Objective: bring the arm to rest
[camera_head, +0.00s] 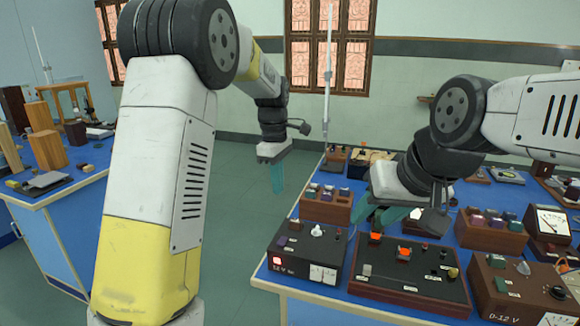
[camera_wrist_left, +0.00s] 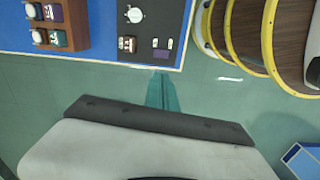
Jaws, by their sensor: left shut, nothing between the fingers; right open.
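My left gripper (camera_head: 277,178) hangs over the open floor, left of the blue bench, with its teal fingers pointing down. It is shut and empty. In the left wrist view its fingers (camera_wrist_left: 161,92) are together near the bench's edge, with floor around them. My right gripper (camera_head: 380,214) is open above the bench, close over the black switch board (camera_head: 410,290). I cannot tell whether its fingers touch anything. Its arm comes in from the right and hides part of the bench behind it.
The blue bench (camera_head: 330,302) carries a black power supply (camera_head: 307,252), wooden terminal boxes (camera_head: 326,205) and a brown meter box (camera_head: 515,290). Another blue bench (camera_head: 62,205) with wooden blocks stands at the left. Green floor lies clear between the benches.

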